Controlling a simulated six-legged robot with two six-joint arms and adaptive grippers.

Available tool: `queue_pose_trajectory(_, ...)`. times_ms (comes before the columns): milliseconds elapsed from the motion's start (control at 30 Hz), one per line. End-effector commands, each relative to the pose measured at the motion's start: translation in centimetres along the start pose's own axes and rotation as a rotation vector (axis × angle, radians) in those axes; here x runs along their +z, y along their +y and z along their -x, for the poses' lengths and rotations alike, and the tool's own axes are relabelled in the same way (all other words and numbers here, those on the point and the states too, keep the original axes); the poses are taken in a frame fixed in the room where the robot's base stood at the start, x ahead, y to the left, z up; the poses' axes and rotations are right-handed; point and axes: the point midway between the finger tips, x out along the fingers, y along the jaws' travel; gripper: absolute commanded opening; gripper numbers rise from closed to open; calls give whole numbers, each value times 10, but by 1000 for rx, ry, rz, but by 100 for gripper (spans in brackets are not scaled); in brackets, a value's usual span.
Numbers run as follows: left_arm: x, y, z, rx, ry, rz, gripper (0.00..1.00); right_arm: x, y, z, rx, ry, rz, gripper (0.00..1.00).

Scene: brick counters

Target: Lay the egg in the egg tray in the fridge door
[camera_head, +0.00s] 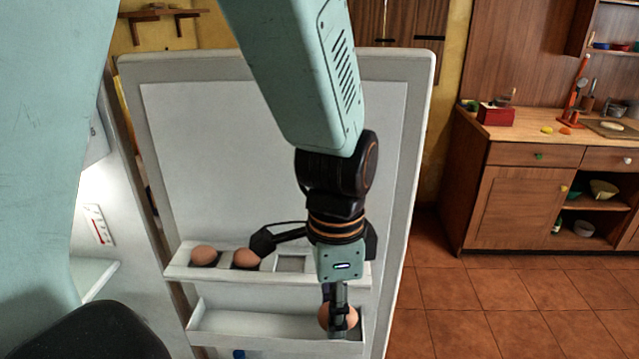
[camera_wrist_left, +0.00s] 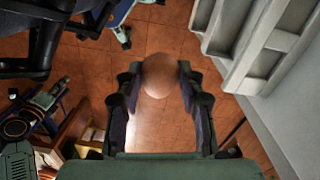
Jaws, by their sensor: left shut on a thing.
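My left gripper (camera_head: 338,312) is shut on a brown egg (camera_head: 329,317), held in the air in front of the fridge door. The wrist view shows the egg (camera_wrist_left: 158,76) between the two fingertips (camera_wrist_left: 160,85), apart from the door shelves. The white egg tray (camera_head: 222,275) is the upper door shelf. Two brown eggs, one at the left end (camera_head: 204,255) and one beside it (camera_head: 246,258), sit in it. An empty square hollow (camera_head: 291,263) shows to their right. My arm hides the tray's right part. My right gripper is not in view.
The fridge door (camera_head: 392,150) stands open. A lower door shelf (camera_head: 260,323) lies below the tray and looks empty where visible. The fridge interior is at the left. A wooden counter (camera_head: 520,150) stands at the right, with open tiled floor (camera_head: 470,300) before it.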

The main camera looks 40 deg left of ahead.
Motion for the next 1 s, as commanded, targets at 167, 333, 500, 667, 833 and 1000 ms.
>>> queue_pose_trajectory(167,-6,-29,1,3,11,3,23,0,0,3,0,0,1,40)
queue_pose_trajectory(333,-11,-65,2,4,11,9,23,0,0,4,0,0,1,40)
queue_pose_trajectory(500,-16,-105,4,2,7,10,23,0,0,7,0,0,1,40)
queue_pose_trajectory(667,-22,-139,5,0,4,9,23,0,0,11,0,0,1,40)
queue_pose_trajectory(833,-27,-172,7,0,4,8,23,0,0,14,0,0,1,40)
queue_pose_trajectory(1000,-29,-186,-8,5,-2,5,23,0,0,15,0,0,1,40)
